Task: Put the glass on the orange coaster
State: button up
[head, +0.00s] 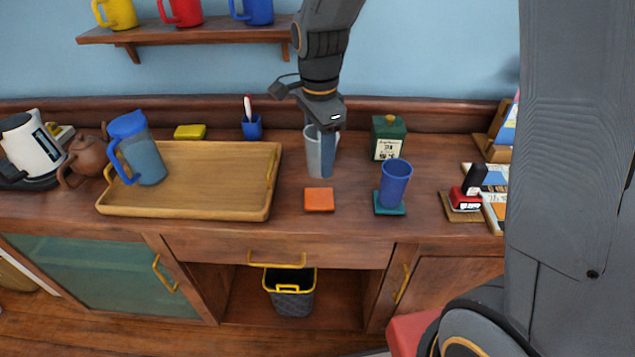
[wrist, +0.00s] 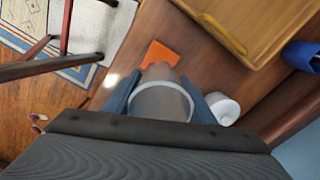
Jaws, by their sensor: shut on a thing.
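The clear, greyish glass (head: 314,155) is upright at the back middle of the counter. My gripper (head: 325,140) reaches down to it from above, its fingers shut on the glass. In the wrist view the glass (wrist: 160,103) shows its pale rim between the two fingers (wrist: 160,108). I cannot tell whether its base touches the counter. The orange coaster (head: 319,200) lies bare on the counter, just in front of the glass; the wrist view also shows this coaster (wrist: 161,53) beyond the glass.
A blue cup (head: 395,183) stands on a teal coaster (head: 390,209) to the right. A green tin (head: 388,138) is behind it. A wooden tray (head: 185,212) with a blue-lidded jug (head: 148,160) is left. A white round object (wrist: 223,107) is beside my fingers.

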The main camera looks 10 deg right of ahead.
jog(key=shift+s+f+p, duration=0.1)
jog(key=shift+f+p, duration=0.6)
jog(key=shift+f, duration=3.5)
jog(key=shift+f, duration=0.15)
jog(key=o, duration=1.2)
notch_tip(320, 180, up, 12)
jog(key=shift+r+b, duration=0.15)
jog(key=shift+b, duration=1)
